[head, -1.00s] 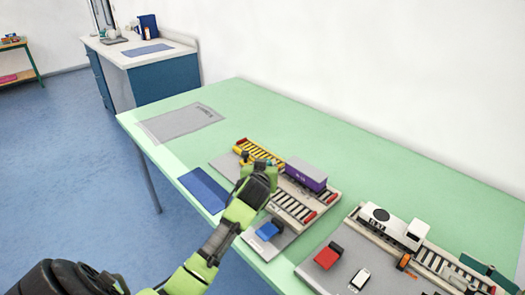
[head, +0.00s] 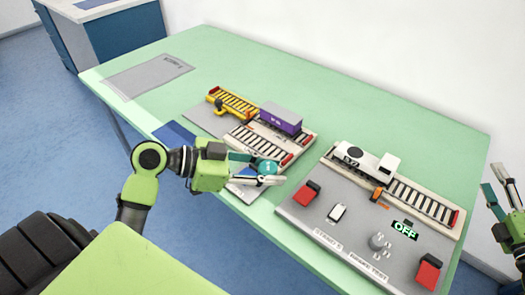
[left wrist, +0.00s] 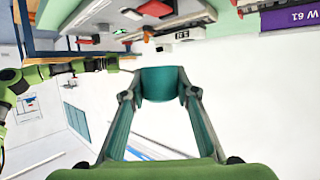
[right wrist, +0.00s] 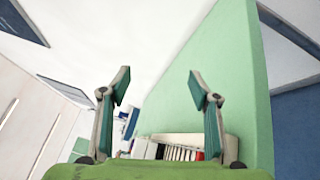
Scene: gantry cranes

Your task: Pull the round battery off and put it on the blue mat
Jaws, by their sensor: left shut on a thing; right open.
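The round battery (head: 264,167), a short teal cylinder, is between the fingertips of my left gripper (head: 262,172), held above the front of the table. In the left wrist view the battery (left wrist: 160,83) fills the gap between the fingertips, and my left gripper is shut on it. The blue mat (head: 173,134) lies on the table's front-left edge, partly hidden by my left arm. A grey post with prongs (head: 379,242) stands bare on the grey board (head: 345,247), below a display reading OFF (head: 405,229). My right gripper (head: 503,184) is open and empty beyond the table's right end.
A white train (head: 362,162) stands on the right track. Red blocks (head: 306,192) sit on the grey board. A grey mat (head: 148,76) lies at the back left. The far table side is clear.

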